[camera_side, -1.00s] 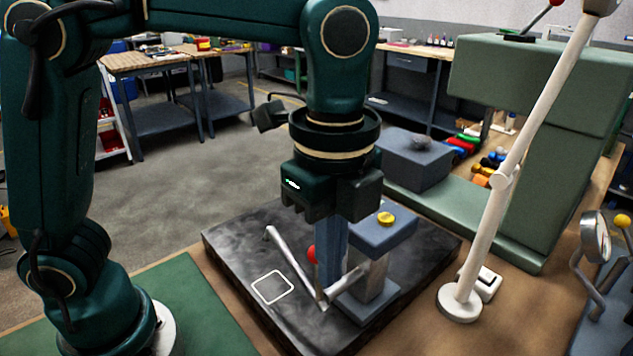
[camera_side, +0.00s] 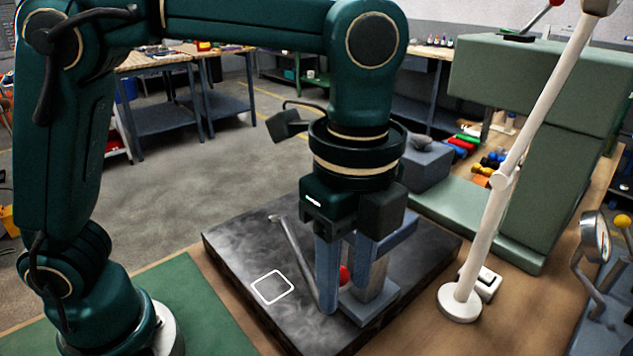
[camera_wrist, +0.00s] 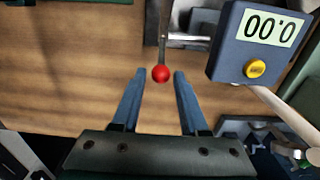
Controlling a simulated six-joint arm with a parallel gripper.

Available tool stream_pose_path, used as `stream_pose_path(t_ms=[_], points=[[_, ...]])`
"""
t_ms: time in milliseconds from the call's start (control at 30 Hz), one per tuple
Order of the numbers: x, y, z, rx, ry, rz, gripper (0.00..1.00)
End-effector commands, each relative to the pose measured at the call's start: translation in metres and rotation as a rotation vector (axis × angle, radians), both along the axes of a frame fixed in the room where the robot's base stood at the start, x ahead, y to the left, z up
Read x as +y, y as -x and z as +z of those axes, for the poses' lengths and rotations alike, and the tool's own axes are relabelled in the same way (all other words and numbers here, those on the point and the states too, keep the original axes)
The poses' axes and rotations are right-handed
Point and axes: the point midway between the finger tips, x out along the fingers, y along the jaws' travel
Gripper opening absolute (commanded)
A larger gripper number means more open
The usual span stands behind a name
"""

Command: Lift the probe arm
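The probe arm (camera_side: 299,255) is a thin silvery rod over the dark plate in the side view. A red ball (camera_side: 345,275) shows beside one of my fingers. In the wrist view the red ball (camera_wrist: 160,73) sits between my fingertips, with a gap on each side, on the end of a grey rod (camera_wrist: 163,35). My gripper (camera_side: 345,298) points down and is open around the ball, apparently holding nothing. A blue-grey display unit (camera_wrist: 268,35) with a yellow button stands to the right. My fingers hide part of the arm and its joint in the side view.
The dark plate (camera_side: 240,250) bears a white square outline (camera_side: 273,287). Green machine bodywork (camera_side: 530,130) rises behind. The plate's left part is clear.

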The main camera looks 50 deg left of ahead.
Motion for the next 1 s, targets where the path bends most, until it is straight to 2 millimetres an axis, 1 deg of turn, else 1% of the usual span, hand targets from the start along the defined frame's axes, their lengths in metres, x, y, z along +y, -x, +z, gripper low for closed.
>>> stream_pose_path(t_ms=[233,333,1000], points=[[0.0,0.0,0.0,-0.001,0.0,0.0,0.42],[0.0,-0.001,0.004,-0.002,0.002,0.0,0.42],[-0.001,-0.001,0.055,-0.002,0.001,0.0,0.42]])
